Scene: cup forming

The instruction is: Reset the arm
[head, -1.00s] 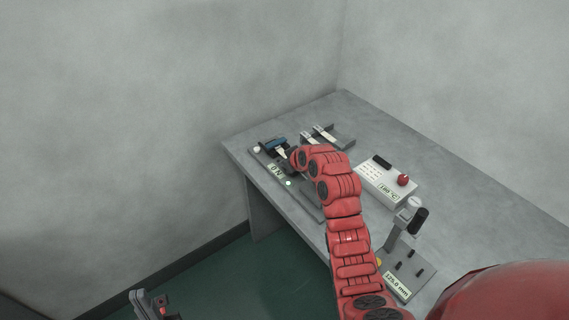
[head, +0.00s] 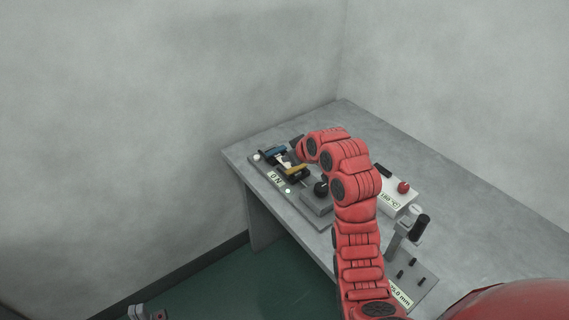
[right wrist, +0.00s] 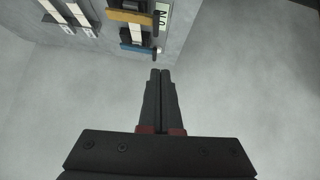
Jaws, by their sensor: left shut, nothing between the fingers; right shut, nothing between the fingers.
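My right arm (head: 355,220) reaches across the table. Its gripper is mostly hidden behind the arm's bend in the head view. In the right wrist view the right gripper (right wrist: 160,72) is shut and empty, its fingertips apart from the fixture in that picture. My left gripper (head: 146,313) shows only partly at the bottom left edge of the head view, off the table and empty. The test fixture (head: 312,217) has a blue clamp (head: 272,151), a yellow clamp (head: 293,173), a pale strip between them and a black knob (head: 320,188).
A white box with a red button (head: 403,187) and a lever device with a black handle (head: 420,227) stand on the grey table (head: 470,235). A rack with white strips (right wrist: 75,14) shows in the right wrist view. The table's right side is clear.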

